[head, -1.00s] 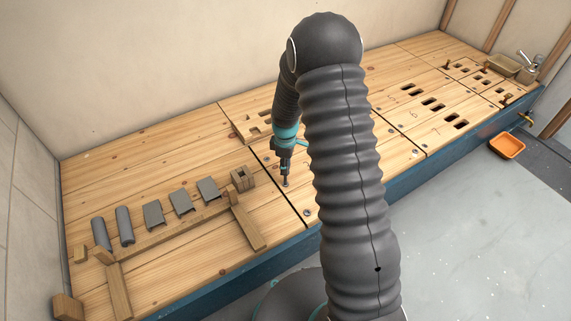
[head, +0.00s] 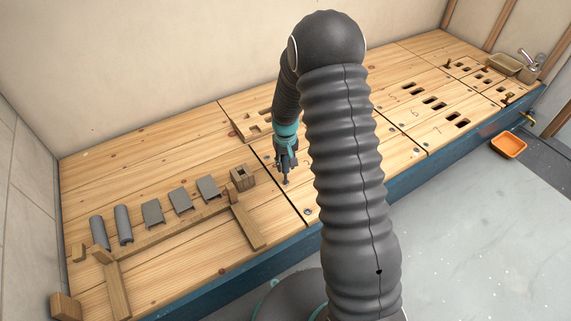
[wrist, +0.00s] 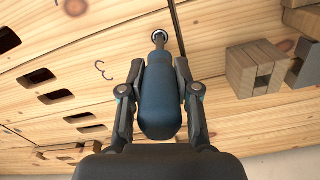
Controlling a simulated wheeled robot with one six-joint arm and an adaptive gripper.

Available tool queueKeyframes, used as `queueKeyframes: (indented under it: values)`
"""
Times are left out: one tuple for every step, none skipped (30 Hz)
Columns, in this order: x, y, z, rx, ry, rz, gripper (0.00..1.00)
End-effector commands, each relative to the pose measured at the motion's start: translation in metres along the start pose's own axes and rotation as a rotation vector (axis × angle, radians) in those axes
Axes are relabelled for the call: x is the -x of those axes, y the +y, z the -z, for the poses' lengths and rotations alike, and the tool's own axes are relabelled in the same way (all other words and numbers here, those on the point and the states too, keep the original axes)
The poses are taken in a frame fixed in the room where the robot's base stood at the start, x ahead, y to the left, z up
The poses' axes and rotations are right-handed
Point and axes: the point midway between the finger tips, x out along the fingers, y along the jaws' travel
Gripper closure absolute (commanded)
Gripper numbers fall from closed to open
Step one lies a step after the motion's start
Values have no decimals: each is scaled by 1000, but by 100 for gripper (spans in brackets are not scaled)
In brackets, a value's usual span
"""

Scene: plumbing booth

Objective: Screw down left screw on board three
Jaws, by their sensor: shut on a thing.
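My gripper (wrist: 160,80) is shut on a screwdriver with a dark blue handle (wrist: 160,110), and a finger lies along each side of it. The driver's shaft (wrist: 159,42) points at a round screw (wrist: 158,36) in the wooden board marked 3 (wrist: 104,70), close to a dark seam. The tip looks to be on the screw head, which it partly covers. In the head view my gripper (head: 286,160) stands over the same spot, with the driver pointing down. I cannot tell how deep the screw sits.
Another screw head (head: 308,211) shows near the bench's front edge. Left of the seam are a wooden block (head: 242,178), a wooden rack and several grey pieces (head: 181,201). Slotted boards (head: 433,103) lie right. An orange tray (head: 508,145) is below the bench's right end.

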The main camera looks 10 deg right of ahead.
Motion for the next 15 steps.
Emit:
queueKeyframes:
  values:
    - [0, 0, 0, 11, 0, 0, 100]
    - [0, 0, 0, 23, 1, 0, 100]
    - [0, 0, 0, 47, 1, 0, 100]
    - [0, 0, 0, 68, 1, 0, 100]
    - [0, 0, 0, 87, 1, 0, 100]
    - [0, 0, 0, 108, 1, 0, 100]
    - [0, 0, 0, 120, 1, 0, 100]
    - [0, 0, 0, 128, 1, 0, 100]
    - [1, 0, 0, 132, 1, 0, 100]
    - [2, 0, 0, 133, 1, 0, 100]
    - [4, 0, 0, 133, 1, 0, 100]
    - [6, 0, 0, 133, 1, 0, 100]
    - [8, 0, 0, 133, 1, 0, 100]
    - [10, 0, 0, 133, 2, 0, 100]
    - [14, 0, 0, 133, 2, 0, 100]
